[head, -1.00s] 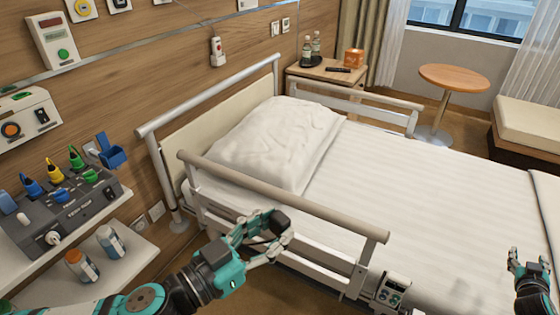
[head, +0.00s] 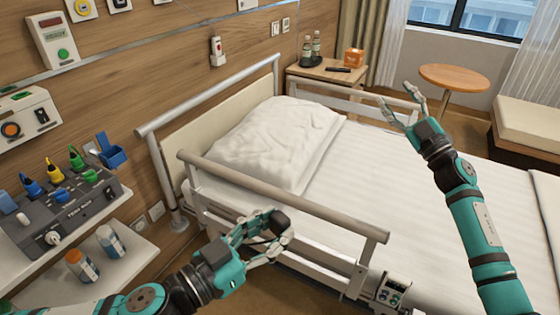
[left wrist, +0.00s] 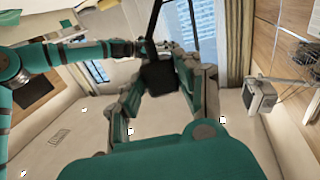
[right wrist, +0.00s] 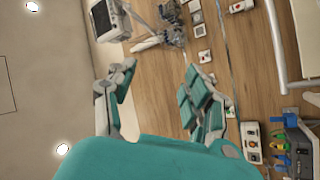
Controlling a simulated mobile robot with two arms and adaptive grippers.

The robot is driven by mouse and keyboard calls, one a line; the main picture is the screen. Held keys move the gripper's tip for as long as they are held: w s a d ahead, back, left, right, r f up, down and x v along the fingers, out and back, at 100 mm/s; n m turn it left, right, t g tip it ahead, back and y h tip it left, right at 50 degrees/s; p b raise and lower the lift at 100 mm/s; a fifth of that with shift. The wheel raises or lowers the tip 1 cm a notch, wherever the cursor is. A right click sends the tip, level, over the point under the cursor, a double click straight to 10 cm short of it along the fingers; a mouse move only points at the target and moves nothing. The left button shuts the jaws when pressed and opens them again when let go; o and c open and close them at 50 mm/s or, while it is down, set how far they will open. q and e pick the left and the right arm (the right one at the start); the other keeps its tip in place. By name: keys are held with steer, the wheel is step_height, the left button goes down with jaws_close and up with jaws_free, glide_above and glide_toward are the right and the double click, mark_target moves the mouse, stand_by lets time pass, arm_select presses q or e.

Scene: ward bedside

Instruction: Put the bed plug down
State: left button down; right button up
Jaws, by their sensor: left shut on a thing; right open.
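The bed plug (left wrist: 160,78) is a black block with a dark cord running up from it in the left wrist view. My left gripper (head: 282,236) is shut on it, low beside the near bed rail; the fingers mostly hide the plug in the head view. It also shows in the left wrist view (left wrist: 158,82). My right gripper (head: 402,102) is open and empty, raised above the bed near the far rail. In the right wrist view (right wrist: 160,75) nothing is between its fingers.
The near bed rail (head: 285,197) stands close to my left gripper. A bedside cabinet (head: 327,75) stands behind the bed (head: 395,190). A control box (head: 391,290) hangs at the near side.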

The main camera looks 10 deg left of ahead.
steer(key=s+a+r+n+g+y, duration=0.2)
steer(key=s+a+r+n+g, duration=0.2)
steer(key=s+a+n+g, duration=0.4)
steer(key=s+a+r+n+g+y, duration=0.2)
steer(key=s+a+r+n+g, duration=0.35)
steer(key=a, duration=0.45)
steer(key=s+a+r+n+g+y, duration=0.2)
steer(key=s+a+r+n+g, duration=0.2)
steer(key=a+n+g, duration=0.4)
steer(key=s+a+f+n+g+h, duration=0.2)
steer(key=s+a+n+h, duration=0.35)
steer(key=s, duration=0.35)
steer(key=n+t+h, duration=0.3)
steer(key=t+h, duration=0.2)
steer(key=h, duration=0.8)
glide_above(280, 218)
step_height(280, 218, down, 8)
steer(key=shift+g, duration=0.25)
step_height(280, 218, down, 12)
steer(key=shift+r, duration=0.1)
